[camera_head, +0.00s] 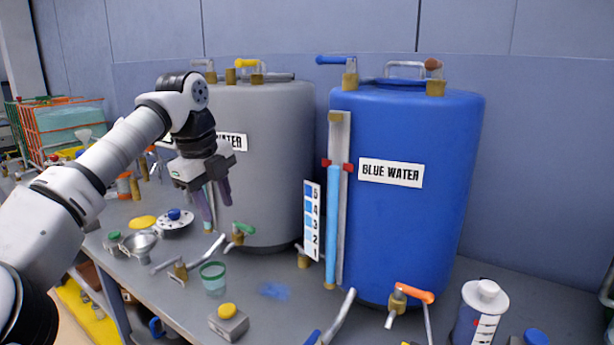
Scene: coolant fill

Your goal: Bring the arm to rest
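My arm reaches in from the left of the head view. My gripper (217,207) points down in front of the grey tank (272,165), above the bench. Its two purple fingers are apart, with nothing seen between them. The gripper and wrist cover part of the grey tank and its label.
A blue tank (425,240) labelled "BLUE WATER" stands right of the grey one. Valve handles stick out in front of the tanks.

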